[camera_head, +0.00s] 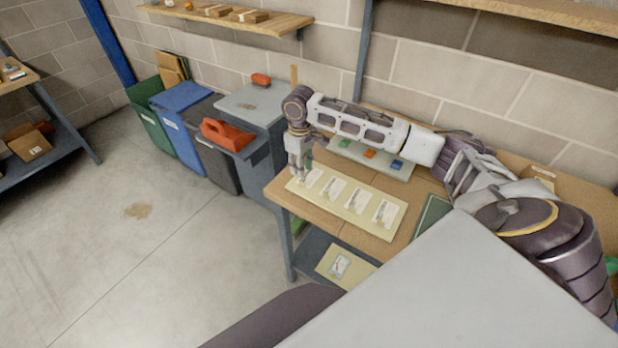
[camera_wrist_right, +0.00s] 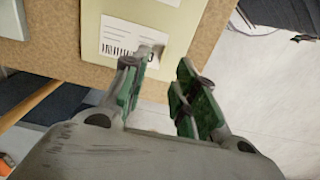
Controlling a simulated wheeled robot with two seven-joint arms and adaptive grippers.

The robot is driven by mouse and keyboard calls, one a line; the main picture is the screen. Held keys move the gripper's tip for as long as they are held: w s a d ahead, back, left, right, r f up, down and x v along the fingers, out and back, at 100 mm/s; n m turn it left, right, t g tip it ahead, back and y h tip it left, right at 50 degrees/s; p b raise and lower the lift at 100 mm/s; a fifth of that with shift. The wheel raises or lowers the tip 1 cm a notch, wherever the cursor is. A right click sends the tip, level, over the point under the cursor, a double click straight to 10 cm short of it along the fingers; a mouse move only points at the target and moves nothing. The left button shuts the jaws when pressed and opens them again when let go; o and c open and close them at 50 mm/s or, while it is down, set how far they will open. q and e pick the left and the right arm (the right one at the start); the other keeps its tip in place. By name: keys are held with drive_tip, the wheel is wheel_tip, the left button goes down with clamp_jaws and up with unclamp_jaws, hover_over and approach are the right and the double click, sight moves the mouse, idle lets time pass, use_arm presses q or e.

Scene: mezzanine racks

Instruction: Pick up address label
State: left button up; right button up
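Several white address labels lie in a row on a pale yellow board (camera_head: 346,216) on the wooden table. The leftmost label (camera_head: 313,177) is beside my right gripper (camera_head: 299,178), which points down at the board's left end. In the right wrist view, a white label with a barcode (camera_wrist_right: 118,42) lies on the board (camera_wrist_right: 187,28). My right gripper (camera_wrist_right: 165,72) is open there, with green-padded fingers apart and nothing between them. One finger overlaps the label's edge in the picture; I cannot tell whether it touches. My left gripper is not in view.
The lower shelf holds another pale sheet with a card (camera_head: 341,266). Bins (camera_head: 183,118) and a grey cabinet (camera_head: 250,106) stand left of the table. The floor (camera_head: 150,240) is open.

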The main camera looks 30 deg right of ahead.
sight(301, 184)
drive_tip(key=shift+f, duration=0.35)
drive_tip(key=shift+a+f+p, duration=0.15)
drive_tip(key=shift+f+p, duration=0.2)
drive_tip(key=shift+f, duration=2.25)
clamp_jaws()
